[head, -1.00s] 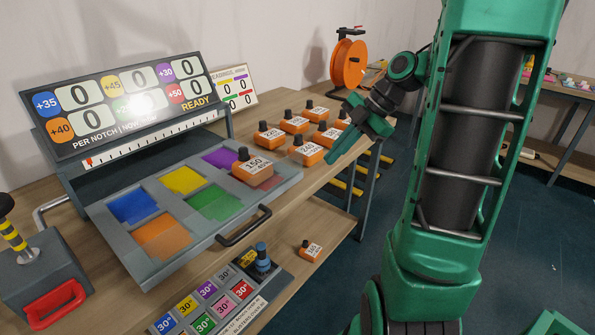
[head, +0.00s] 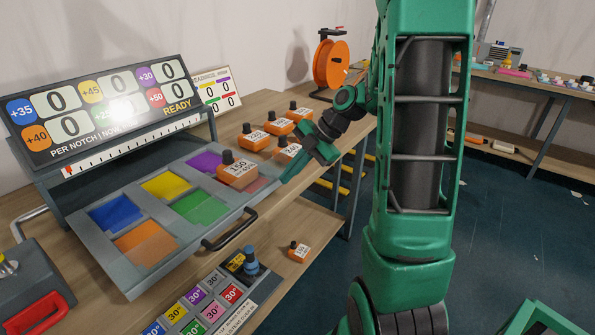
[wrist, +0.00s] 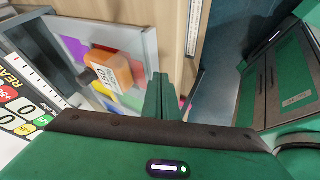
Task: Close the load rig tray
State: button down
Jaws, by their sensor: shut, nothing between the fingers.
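The load rig tray (head: 128,266) is a grey drawer pulled out toward the front from under the scoreboard (head: 100,108). Its floor has coloured squares, and a black handle (head: 236,230) sits on its front edge. An orange weight marked 150 (head: 238,172) stands on the tray's right rear part, over the red square. My gripper (head: 293,172) is shut and empty, just right of the tray's right end, near the weight. In the wrist view the shut fingers (wrist: 160,98) point along the tray's edge, beside the orange weight (wrist: 112,68). I cannot tell whether they touch the tray.
Several orange weights (head: 278,126) stand on the table behind my gripper. A small orange weight (head: 298,251) and a panel of coloured buttons (head: 205,300) sit on the lower shelf. A grey box with a red handle (head: 38,312) is at left. An orange reel (head: 331,64) stands behind.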

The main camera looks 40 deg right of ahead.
jog(key=shift+w+a, duration=0.25)
jog(key=shift+w, duration=0.6)
